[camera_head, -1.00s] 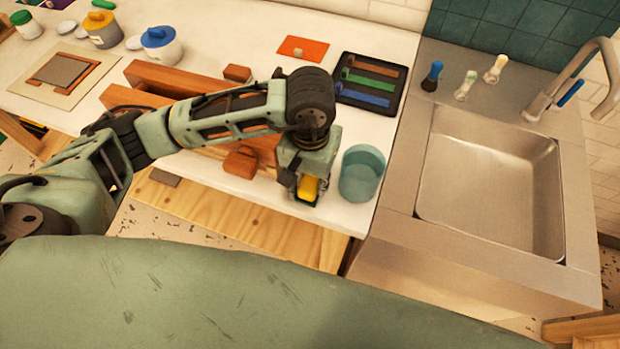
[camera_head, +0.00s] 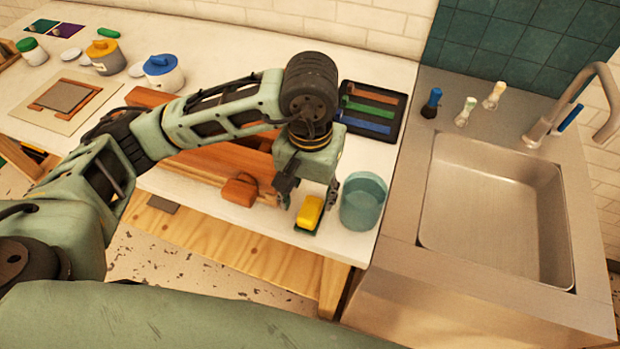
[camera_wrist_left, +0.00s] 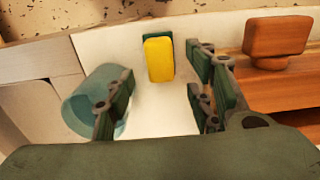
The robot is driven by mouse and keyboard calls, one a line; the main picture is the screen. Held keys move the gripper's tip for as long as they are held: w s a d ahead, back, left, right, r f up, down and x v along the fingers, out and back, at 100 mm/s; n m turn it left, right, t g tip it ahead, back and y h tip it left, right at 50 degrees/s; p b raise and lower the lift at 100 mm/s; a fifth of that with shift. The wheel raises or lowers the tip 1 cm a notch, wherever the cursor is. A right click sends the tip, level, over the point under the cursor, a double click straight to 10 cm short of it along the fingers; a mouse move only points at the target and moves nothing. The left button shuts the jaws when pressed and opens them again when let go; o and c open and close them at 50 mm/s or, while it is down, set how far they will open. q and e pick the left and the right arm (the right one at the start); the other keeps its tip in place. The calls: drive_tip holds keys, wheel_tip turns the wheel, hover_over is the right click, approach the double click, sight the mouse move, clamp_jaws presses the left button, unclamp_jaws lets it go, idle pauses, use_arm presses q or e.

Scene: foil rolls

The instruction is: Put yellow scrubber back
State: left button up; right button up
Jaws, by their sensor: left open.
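The yellow scrubber (camera_head: 310,210) lies on a dark green base or pad (camera_head: 298,229) near the front edge of the white counter, left of the teal cup. In the left wrist view the scrubber (camera_wrist_left: 159,60) lies ahead of the open jaws, with the green showing along its top edge. My left gripper (camera_head: 306,193) is open and empty, just behind and above the scrubber, apart from it. It also shows in the left wrist view (camera_wrist_left: 158,97), its fingers spread wide. My right gripper is not in view.
A teal translucent cup (camera_head: 363,201) stands close right of the scrubber. A wooden block (camera_head: 240,189) and orange-brown wooden pieces (camera_head: 205,166) lie left. A black tray (camera_head: 370,112) with coloured bars is behind. The steel sink (camera_head: 495,210) is right.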

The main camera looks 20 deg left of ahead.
sight(310, 209)
use_arm(q)
wheel_tip(310, 209, up, 6)
drive_tip(key=shift+f+b, duration=0.1)
drive_tip(key=shift+b, duration=0.35)
idle(0.3)
